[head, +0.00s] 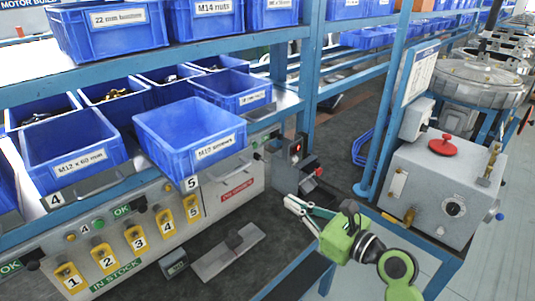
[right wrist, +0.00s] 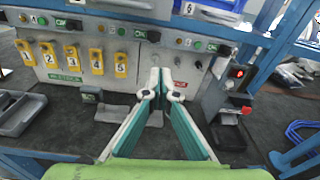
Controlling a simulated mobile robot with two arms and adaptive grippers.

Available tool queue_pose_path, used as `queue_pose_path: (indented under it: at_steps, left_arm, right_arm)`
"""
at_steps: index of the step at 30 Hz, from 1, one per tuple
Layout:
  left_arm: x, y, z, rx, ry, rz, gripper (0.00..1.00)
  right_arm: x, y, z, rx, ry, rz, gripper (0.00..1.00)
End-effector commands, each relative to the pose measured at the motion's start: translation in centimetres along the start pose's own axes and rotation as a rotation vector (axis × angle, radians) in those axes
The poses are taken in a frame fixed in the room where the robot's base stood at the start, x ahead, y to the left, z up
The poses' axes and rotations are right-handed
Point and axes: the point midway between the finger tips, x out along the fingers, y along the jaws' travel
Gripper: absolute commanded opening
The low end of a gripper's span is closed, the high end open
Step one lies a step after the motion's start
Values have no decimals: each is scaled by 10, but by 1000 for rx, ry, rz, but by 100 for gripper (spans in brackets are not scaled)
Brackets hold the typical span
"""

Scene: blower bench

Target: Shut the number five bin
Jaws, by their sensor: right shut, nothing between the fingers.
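The number five bin (head: 185,155) is a blue open-topped bin with a label that seems to read M10 screws. It sticks out forward of the shelf, above the small "5" plate (head: 191,184). My right gripper (head: 291,204) is shut and empty. It is to the right of the bin and lower, in front of the grey control panel, not touching the bin. In the right wrist view its fingers (right wrist: 165,95) point at the panel, below the shelf edge. My left gripper is not in view.
The number four bin (head: 72,148) is beside it on the left. Yellow numbered tags (head: 135,237) hang on the panel. A box with a red button (head: 308,172) stands right of the panel. A grey machine (head: 440,190) is at the right.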

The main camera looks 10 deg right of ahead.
Motion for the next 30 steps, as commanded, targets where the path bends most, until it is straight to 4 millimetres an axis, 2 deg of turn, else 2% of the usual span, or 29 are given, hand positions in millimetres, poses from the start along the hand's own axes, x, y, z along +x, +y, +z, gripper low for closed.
queue_pose_path:
  at_steps: [1,3,6,11,24,30]
  left_arm:
    - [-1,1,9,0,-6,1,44]
    - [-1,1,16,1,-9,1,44]
    - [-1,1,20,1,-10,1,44]
    - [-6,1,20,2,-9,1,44]
    - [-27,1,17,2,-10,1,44]
    - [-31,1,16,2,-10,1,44]
  right_arm:
    - [-5,3,24,32,-35,13,0]
    - [-10,8,41,72,-63,30,0]
    - [-10,10,52,97,-80,40,0]
    - [8,11,55,102,-81,41,0]
    - [98,14,62,100,-79,40,0]
    - [121,15,62,99,-77,39,0]
